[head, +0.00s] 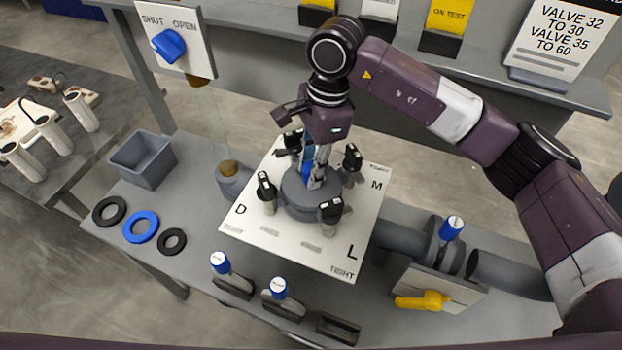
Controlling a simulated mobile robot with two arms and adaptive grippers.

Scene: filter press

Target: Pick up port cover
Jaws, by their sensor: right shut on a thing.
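The port cover (296,198) is a round grey lid in the middle of a white panel (270,236) in the head view. A blue part (307,165), which looks like its handle, stands up from its centre. My right gripper (317,180) comes down from above and is shut on this blue part, hiding much of it. Several black-topped swing clamps (331,210) stand around the cover. I cannot tell whether the cover is seated or slightly raised. My left gripper is not in view.
On the left of the bench lie two black rings (110,211) and a blue ring (140,227), near a grey bin (143,160). Blue-topped levers (220,263) stand in front of the panel. A pipe with a yellow handle (422,300) is at the right. A SHUT/OPEN valve sign (179,38) stands behind.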

